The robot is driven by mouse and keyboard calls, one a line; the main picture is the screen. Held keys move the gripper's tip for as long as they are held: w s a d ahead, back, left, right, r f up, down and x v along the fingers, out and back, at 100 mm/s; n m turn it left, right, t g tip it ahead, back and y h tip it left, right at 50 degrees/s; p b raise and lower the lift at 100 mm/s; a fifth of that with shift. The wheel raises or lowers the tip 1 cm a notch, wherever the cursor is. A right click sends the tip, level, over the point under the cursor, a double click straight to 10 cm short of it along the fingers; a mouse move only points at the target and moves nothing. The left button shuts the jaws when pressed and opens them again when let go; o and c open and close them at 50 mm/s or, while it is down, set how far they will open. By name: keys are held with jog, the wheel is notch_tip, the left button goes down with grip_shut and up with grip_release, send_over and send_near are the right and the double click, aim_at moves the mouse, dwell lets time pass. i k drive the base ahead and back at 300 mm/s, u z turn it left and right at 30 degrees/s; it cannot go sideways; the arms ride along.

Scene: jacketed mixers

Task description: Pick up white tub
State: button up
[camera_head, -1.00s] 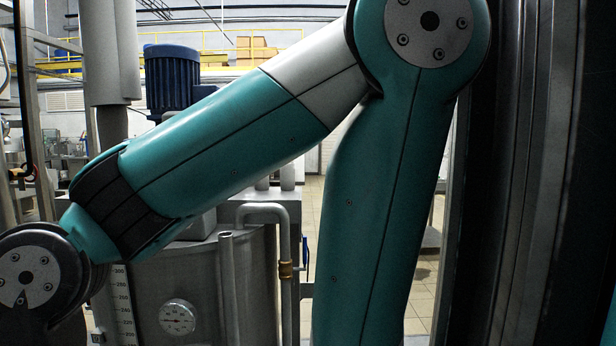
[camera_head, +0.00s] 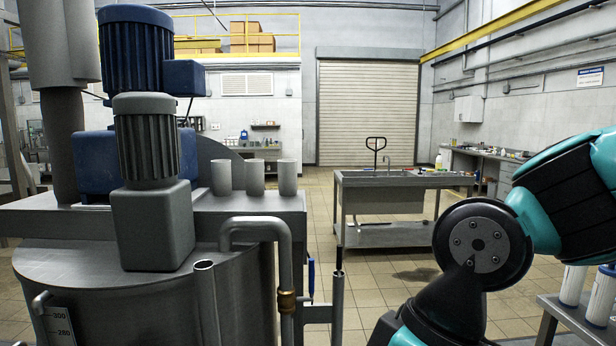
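I cannot make out a white tub for certain. White cylindrical containers (camera_head: 571,285) with blue at their lower ends stand on a metal bench at the lower right, partly cut by the frame edge and by my arm. A small white bottle (camera_head: 438,161) stands on the far steel table. My teal and black arm fills the right side and bends down out of the lower edge. My gripper itself is not in view.
A large jacketed mixer (camera_head: 150,290) with blue and grey motors takes up the left, with a bent pipe (camera_head: 262,227) at its side. A steel table (camera_head: 400,180) with a sink stands mid-room. Tiled floor (camera_head: 365,300) around it is clear, with a dark stain.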

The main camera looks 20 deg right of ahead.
aim_at(221, 169)
jog(key=z, duration=0.2)
jog(key=i, duration=0.9)
